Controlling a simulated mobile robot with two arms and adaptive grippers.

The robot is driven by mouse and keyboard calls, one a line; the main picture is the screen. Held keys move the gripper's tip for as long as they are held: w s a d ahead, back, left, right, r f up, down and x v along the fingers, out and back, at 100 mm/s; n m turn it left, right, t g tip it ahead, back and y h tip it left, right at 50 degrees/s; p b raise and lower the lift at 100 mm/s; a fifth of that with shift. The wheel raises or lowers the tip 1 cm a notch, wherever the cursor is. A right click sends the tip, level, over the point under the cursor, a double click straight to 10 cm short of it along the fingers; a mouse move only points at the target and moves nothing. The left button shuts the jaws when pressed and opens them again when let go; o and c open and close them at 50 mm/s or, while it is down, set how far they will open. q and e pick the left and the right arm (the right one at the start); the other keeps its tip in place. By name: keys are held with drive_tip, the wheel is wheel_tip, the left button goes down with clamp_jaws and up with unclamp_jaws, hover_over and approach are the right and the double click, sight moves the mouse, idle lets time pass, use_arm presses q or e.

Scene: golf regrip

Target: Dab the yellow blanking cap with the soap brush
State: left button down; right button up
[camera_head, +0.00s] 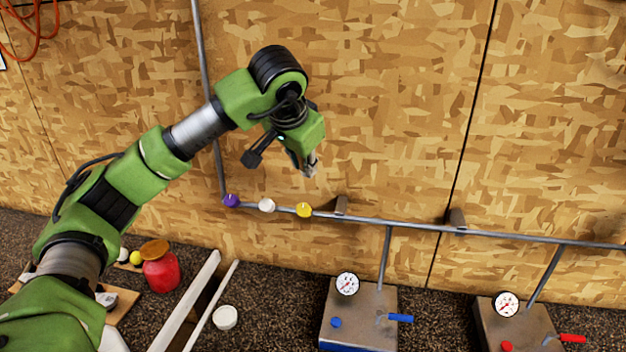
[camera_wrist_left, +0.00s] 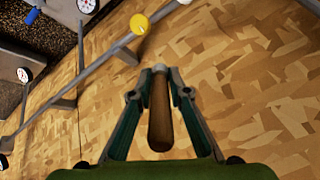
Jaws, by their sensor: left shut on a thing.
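The yellow blanking cap (camera_head: 304,210) sits on the grey horizontal pipe along the wall, right of a white cap and a purple cap. It also shows near the top of the left wrist view (camera_wrist_left: 140,23). My left gripper (camera_head: 310,170) is above the yellow cap in the head view, with a visible gap between them. In the left wrist view, my left gripper (camera_wrist_left: 160,88) is shut on the soap brush, whose brown wooden handle (camera_wrist_left: 160,122) lies between the fingers. The brush's bristles are not clearly visible. My right gripper is not in view.
The white cap (camera_head: 266,205) and purple cap (camera_head: 232,200) are on the same pipe. Gauge boxes with a blue lever (camera_head: 400,318) and a red lever (camera_head: 572,338) stand below. A red jar (camera_head: 160,270) is at lower left.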

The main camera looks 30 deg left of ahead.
use_arm(q)
drive_tip(key=f+b, duration=0.1)
drive_tip(key=a+f+b, duration=0.1)
drive_tip(key=shift+s+f, duration=0.1)
drive_tip(key=shift+f, duration=0.25)
drive_tip(key=f+b, duration=0.2)
drive_tip(key=shift+d+f, duration=0.3)
drive_tip(key=shift+d, duration=0.1)
drive_tip(key=shift+f+b, duration=0.2)
drive_tip(key=shift+b, duration=0.15)
drive_tip(key=shift+a+f, duration=0.1)
drive_tip(key=shift+f, duration=0.05)
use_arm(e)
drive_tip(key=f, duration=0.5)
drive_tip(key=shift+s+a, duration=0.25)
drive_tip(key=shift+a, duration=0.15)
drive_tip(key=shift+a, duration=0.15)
use_arm(q)
drive_tip(key=shift+f, duration=0.1)
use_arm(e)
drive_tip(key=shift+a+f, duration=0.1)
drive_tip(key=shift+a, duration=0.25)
use_arm(q)
drive_tip(key=shift+f+b, duration=0.3)
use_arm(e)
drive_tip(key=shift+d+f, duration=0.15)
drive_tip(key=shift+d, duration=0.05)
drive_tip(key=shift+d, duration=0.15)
